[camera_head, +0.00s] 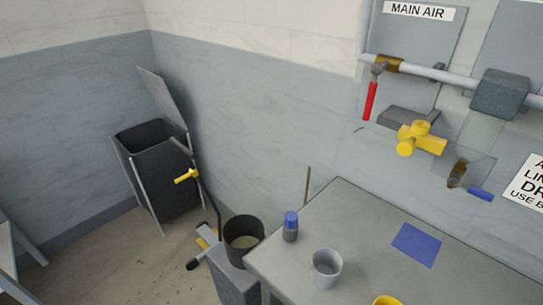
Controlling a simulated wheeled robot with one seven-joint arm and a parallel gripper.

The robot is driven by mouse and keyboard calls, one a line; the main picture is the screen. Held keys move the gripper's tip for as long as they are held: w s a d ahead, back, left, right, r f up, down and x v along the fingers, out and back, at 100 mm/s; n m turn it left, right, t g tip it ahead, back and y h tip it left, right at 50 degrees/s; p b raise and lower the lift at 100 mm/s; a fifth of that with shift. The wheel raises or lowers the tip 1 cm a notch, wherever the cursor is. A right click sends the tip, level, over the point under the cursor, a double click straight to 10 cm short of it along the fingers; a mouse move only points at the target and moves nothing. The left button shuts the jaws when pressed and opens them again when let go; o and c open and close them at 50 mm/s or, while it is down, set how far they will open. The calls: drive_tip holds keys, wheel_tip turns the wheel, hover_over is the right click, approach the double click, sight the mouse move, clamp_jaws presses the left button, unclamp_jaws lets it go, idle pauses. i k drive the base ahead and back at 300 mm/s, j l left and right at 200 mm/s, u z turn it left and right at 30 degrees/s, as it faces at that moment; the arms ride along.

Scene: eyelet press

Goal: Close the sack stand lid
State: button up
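The sack stand (155,172) is a dark open-topped bin or sack held in a light-legged frame, standing on the floor in the left corner by the walls. Its lid (162,98) is a flat grey panel that stands up steeply at the back of the stand, tilted to the left. The lid is open and the dark opening shows. My gripper is not in view.
A dark pole with a yellow handle (187,175) stands in front of the stand's right side.

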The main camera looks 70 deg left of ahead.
sight(154, 83)
drive_tip(key=u, duration=2.8)
drive_tip(key=i+j+u, duration=0.1)
drive_tip(key=i+j, duration=0.15)
drive_tip(key=i, duration=0.5)
drive_tip(key=i+j, duration=0.2)
drive_tip(key=i, duration=0.6)
drive_tip(key=i+j+u, duration=0.15)
drive_tip(key=i, duration=0.6)
drive_tip(key=i+j+u, duration=0.1)
drive_tip(key=i, duration=0.65)
drive_tip(key=j, duration=0.1)
